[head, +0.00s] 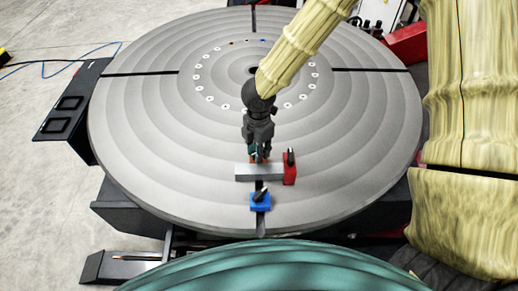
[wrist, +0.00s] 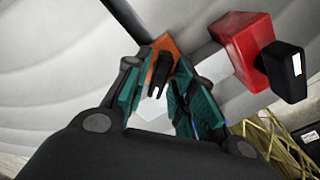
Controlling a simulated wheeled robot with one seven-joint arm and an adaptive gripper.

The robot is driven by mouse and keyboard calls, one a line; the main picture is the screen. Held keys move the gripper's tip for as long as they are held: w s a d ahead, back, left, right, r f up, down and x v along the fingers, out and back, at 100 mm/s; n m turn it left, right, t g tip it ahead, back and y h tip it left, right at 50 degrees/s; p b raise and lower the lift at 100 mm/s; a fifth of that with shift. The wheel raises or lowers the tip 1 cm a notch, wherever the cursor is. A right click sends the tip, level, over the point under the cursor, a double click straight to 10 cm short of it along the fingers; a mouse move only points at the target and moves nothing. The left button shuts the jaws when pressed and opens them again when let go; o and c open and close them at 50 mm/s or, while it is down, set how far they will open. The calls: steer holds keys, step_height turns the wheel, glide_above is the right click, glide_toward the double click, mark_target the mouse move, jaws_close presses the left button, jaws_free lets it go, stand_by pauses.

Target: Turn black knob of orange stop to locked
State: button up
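The orange stop (wrist: 163,44) shows in the wrist view just beyond my fingertips. Its black knob (wrist: 158,72) stands between my two teal fingers, and a pale mark shows near its end. My gripper (wrist: 155,80) is open around the knob, with the fingers on either side; any contact is hard to make out. In the head view my gripper (head: 260,157) points down behind the grey bar and hides most of the orange stop.
A grey bar (head: 258,173) lies on the round table (head: 150,130). A red stop (head: 290,172) with a black knob touches its right end. A blue stop (head: 260,202) with a black knob sits in front, over the slot. The table's left side is clear.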

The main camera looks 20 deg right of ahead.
jaws_close()
steer(key=shift+b, duration=0.3)
steer(key=shift+f+m+b, duration=0.1)
steer(key=shift+m+b, duration=0.4)
steer(key=shift+m, duration=0.6)
steer(key=shift+m+b, duration=0.4)
steer(key=shift+m, duration=1.9)
steer(key=shift+o, duration=2.2)
jaws_free()
